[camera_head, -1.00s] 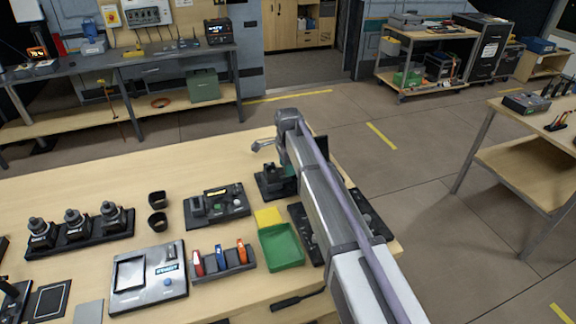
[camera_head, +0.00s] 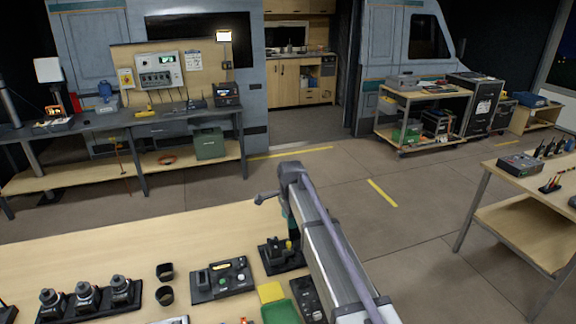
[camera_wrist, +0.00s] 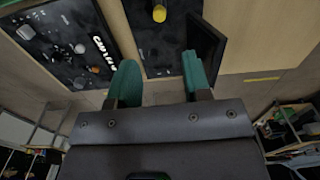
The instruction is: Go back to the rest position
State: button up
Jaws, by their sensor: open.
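My gripper (camera_wrist: 160,80) shows in the wrist view with its two green fingers spread apart and nothing between them. It hangs over the wooden workbench (camera_head: 130,240). Below the fingers in the wrist view is a black fixture (camera_wrist: 158,45) with a yellow knob and a raised plate. In the head view my arm reaches away from the lower right, above the bench's right end, and hides most of the gripper. The same black fixture with yellow shows beside the arm in the head view (camera_head: 275,258).
A control panel (camera_head: 222,280), two black cups (camera_head: 165,272) and several black knobbed units (camera_head: 88,297) stand on the bench. A yellow block (camera_head: 270,292) and green tray (camera_head: 281,312) lie near the arm. Another table (camera_head: 520,225) stands right; open floor lies between.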

jog(key=s+d+n, duration=0.4)
jog(key=s+d, duration=0.1)
jog(key=s, duration=0.5)
jog(key=s+d+f+n+b, duration=0.1)
jog(key=s+d+n, duration=0.4)
jog(key=s, duration=0.5)
jog(key=s+d+n, duration=0.5)
jog(key=s, duration=0.5)
jog(key=shift+d+f+b, duration=0.25)
jog(key=shift+f+b, duration=0.05)
